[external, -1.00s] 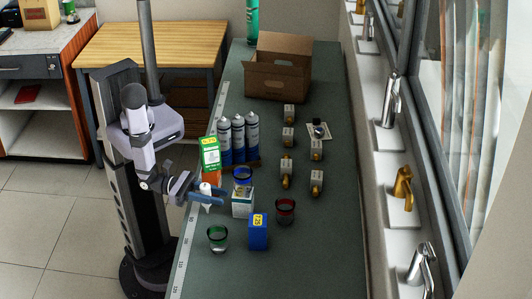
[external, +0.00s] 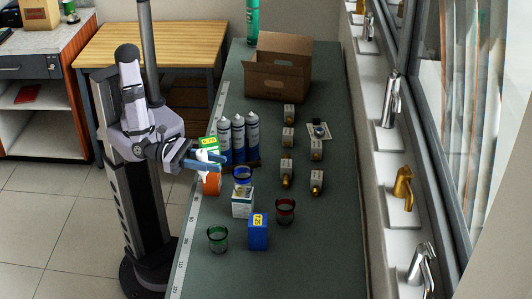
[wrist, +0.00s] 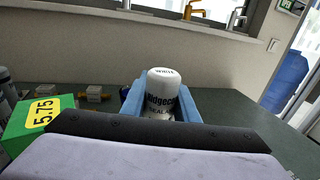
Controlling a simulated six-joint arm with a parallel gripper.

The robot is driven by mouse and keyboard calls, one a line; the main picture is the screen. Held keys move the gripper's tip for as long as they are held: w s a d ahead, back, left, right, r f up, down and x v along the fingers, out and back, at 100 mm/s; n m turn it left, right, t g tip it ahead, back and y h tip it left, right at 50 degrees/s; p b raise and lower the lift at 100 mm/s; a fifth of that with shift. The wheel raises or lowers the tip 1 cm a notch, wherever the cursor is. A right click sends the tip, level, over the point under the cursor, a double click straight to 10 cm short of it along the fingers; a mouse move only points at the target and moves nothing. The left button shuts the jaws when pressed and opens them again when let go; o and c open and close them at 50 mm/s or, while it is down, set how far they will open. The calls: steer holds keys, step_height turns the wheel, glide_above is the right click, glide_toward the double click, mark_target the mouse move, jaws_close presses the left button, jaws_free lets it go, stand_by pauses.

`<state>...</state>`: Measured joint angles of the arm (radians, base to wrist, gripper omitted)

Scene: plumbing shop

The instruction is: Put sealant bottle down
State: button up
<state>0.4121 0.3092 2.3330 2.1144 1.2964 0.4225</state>
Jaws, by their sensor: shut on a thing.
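My gripper (external: 217,161) is shut on the white sealant bottle (external: 202,156), near the left edge of the green bench (external: 325,235). In the wrist view the bottle (wrist: 162,92), with dark lettering, stands between my two blue fingers (wrist: 160,98). Its lower part is hidden by my gripper. The bottle appears to be held above the bench, beside a green box with a yellow price tag (external: 208,143). I cannot tell its exact height.
An orange item (external: 211,184) is below my gripper. A green cup (external: 217,239), blue box (external: 258,232) and red cup (external: 285,211) are nearer. The right front is clear.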

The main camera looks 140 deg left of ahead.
steer(key=shift+r, duration=1.9)
